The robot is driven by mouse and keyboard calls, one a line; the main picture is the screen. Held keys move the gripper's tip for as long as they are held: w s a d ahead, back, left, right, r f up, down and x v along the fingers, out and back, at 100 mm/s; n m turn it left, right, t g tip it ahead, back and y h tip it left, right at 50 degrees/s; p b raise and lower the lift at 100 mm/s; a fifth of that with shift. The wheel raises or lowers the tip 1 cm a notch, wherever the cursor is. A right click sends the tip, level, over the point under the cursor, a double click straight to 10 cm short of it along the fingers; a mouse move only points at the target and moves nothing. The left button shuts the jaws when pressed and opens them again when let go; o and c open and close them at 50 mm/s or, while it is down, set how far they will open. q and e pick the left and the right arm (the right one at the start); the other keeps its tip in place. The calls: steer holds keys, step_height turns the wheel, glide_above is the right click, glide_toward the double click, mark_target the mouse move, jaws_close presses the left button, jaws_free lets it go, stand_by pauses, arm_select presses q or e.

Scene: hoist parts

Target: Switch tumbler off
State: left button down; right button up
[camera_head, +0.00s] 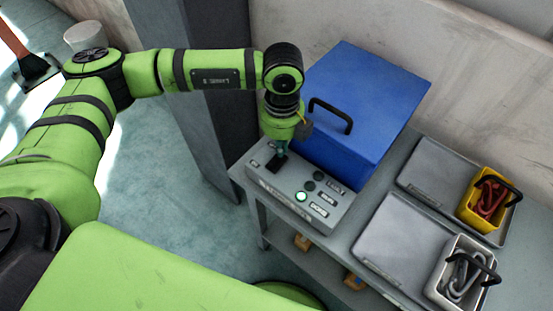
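A grey control box (325,213) sits at the near left end of the grey table. Its sloped top has a glowing green-white lamp (301,197), dark round buttons (318,176) and small labels. My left gripper (281,150) points down at the far left part of the box, by a dark patch on its top. The tumbler itself I cannot make out clearly there, as the gripper covers that spot. Whether the fingers touch it, and whether they are open or shut, I cannot tell. My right gripper is not in view.
A blue case (372,105) with a black handle stands right behind the control box, close to my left wrist. Grey trays (403,238) lie to the right, with a yellow bin (466,214) and a white bin (437,291) holding hooks or shackles. A dark pillar (212,130) stands behind my arm.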

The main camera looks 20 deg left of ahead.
arm_select(q)
steer(key=shift+f+b, duration=0.55)
steer(key=shift+f, duration=0.1)
steer(key=shift+s+r, duration=0.1)
steer(key=shift+r+p, duration=0.65)
steer(key=shift+r, duration=0.25)
step_height(320, 180, up, 5)
steer(key=shift+r+p, duration=0.1)
steer(key=shift+p, duration=1.1)
